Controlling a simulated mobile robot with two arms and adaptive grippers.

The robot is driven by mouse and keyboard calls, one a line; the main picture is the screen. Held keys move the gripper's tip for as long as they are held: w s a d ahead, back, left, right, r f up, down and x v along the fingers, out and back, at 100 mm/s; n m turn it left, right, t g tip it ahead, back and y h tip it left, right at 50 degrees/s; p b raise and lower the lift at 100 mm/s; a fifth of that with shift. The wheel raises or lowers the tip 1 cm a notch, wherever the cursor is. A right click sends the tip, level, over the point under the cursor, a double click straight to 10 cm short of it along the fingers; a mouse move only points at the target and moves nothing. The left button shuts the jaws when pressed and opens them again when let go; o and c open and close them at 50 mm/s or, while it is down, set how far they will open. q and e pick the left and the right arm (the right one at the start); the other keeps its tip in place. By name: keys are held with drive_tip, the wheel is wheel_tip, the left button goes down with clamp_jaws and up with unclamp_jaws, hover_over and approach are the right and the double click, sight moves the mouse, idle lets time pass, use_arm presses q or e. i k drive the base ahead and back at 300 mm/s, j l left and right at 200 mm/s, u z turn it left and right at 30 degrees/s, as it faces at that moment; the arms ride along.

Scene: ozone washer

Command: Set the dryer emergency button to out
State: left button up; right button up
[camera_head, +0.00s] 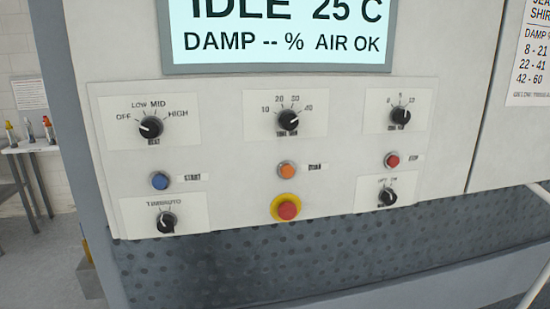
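The dryer emergency button (287,208) is a red mushroom button on a yellow round base, low in the middle of the dryer's white control panel (230,160). From this angle I cannot tell whether it is pressed in or out. The display (278,35) above reads IDLE, 25 C, DAMP -- %, AIR OK. Neither of my grippers is in view.
Near the button are an orange button (287,170), a blue START button (160,181), a red STOP button (391,160) and several black knobs, such as the heat knob (151,127). A perforated dark surface (240,265) lies below. A side table (22,146) with bottles stands left.

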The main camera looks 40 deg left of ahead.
sight(287, 211)
drive_tip(key=u, duration=1.3)
